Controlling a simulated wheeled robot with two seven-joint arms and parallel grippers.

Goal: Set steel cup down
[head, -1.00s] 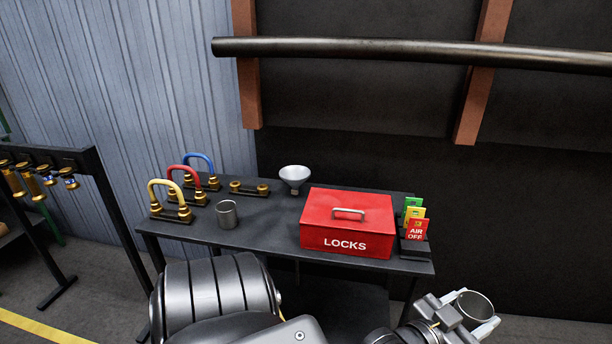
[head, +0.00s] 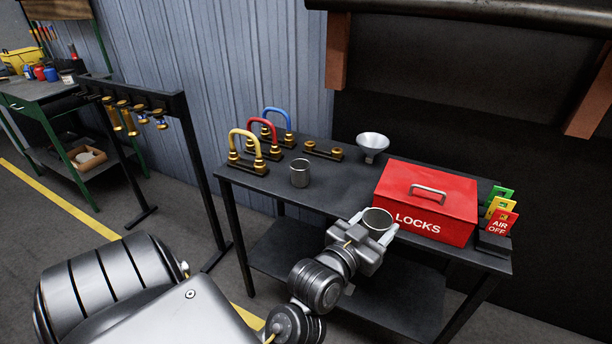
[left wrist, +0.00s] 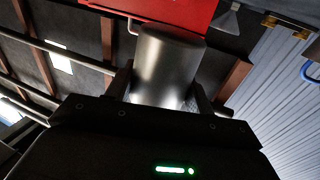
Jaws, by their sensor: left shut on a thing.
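A steel cup (head: 378,218) is held in my left gripper (head: 375,231), at the front edge of the dark table (head: 345,185), just left of the red box. Its open mouth faces up in the head view. In the left wrist view the cup (left wrist: 168,62) stands between the two fingers of the gripper (left wrist: 164,88), which are closed against its sides. Whether its base touches anything cannot be seen. A second steel cup (head: 300,173) stands upright on the table's left part. My right gripper is not in view.
A red LOCKS box (head: 428,200) fills the table's right part, with lock-out tags (head: 501,208) beside it. The tabletop between the second cup and the red box is clear.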

